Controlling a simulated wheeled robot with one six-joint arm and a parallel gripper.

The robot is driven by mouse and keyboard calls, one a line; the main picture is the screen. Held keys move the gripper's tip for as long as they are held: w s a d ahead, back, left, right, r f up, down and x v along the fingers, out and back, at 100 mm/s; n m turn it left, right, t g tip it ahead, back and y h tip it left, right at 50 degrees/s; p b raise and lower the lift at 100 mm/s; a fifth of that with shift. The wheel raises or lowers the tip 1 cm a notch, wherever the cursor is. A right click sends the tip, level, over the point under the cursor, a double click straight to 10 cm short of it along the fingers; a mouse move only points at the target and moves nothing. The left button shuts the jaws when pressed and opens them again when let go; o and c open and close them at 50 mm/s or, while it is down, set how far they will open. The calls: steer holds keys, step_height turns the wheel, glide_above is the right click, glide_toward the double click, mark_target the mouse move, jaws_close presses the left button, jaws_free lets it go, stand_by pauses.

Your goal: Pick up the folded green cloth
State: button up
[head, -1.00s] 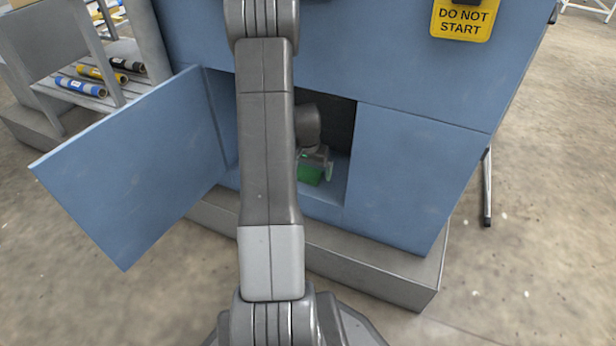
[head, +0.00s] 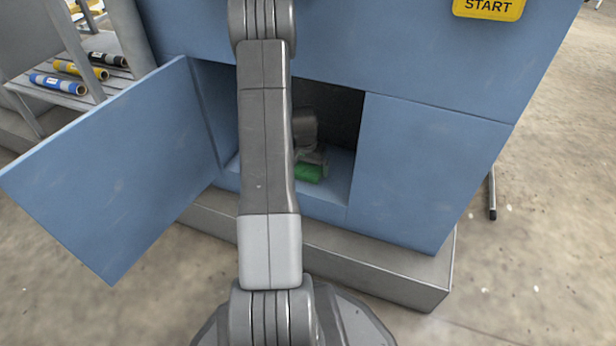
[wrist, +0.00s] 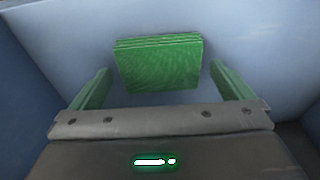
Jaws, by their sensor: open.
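The folded green cloth (wrist: 158,64) lies on the pale blue floor of the open compartment, in front of my gripper in the wrist view. It also shows small in the head view (head: 309,174), partly hidden by my arm. My gripper (wrist: 158,86) is open, with one green-looking finger on each side and clear gaps between them and the cloth. The cloth is a little beyond the fingertips in the wrist view. In the head view my gripper (head: 312,164) is inside the compartment, close at the cloth, and partly hidden by my arm.
The compartment's blue door (head: 110,170) hangs open to the left. Blue panels (head: 425,170) frame the opening on the right, and a grey plinth (head: 400,275) runs below. A rack with several rolls (head: 80,70) stands at the far left.

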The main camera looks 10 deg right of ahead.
mark_target(307, 171)
steer(key=shift+f, duration=0.4)
steer(key=shift+r, duration=0.1)
steer(key=c, duration=0.9)
steer(key=shift+r, duration=0.1)
steer(key=shift+s+a+r+p, duration=0.1)
steer(key=shift+s+r+p, duration=0.05)
steer(key=shift+r+p, duration=0.4)
step_height(307, 171, up, 6)
steer(key=p, duration=0.3)
steer(key=s+a+b, duration=0.2)
steer(key=s+a, duration=0.9)
steer(key=s, duration=0.5)
steer(key=shift+s+f, duration=0.15)
